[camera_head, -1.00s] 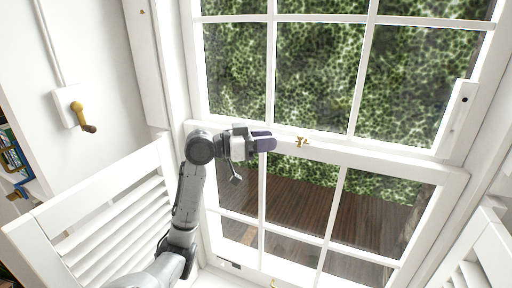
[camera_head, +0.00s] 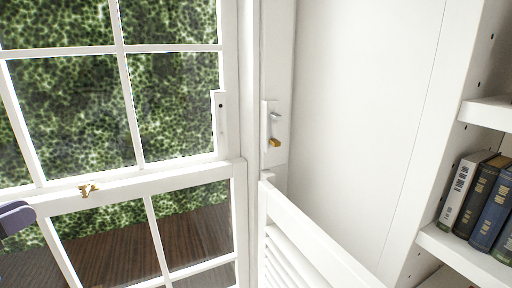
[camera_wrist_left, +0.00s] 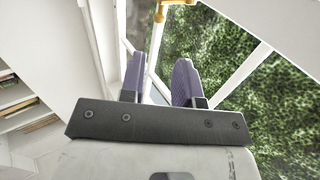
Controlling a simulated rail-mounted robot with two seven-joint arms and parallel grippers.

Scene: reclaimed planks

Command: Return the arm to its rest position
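My left gripper (camera_head: 14,218) shows only in part at the left edge of the head view, in front of the window sash. In the left wrist view its two purple finger pads (camera_wrist_left: 157,78) stand apart with nothing between them. The rest of the left arm is outside the head view. My right arm and gripper are in neither view.
A white sash window (camera_head: 130,172) with a brass latch (camera_head: 89,190) fills the left. Right of it are a wall plate with a brass-coloured switch (camera_head: 274,142), a louvred shutter (camera_head: 310,240) and a shelf (camera_head: 470,252) with books (camera_head: 493,205). A brass fitting (camera_wrist_left: 158,18) shows beyond the fingers.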

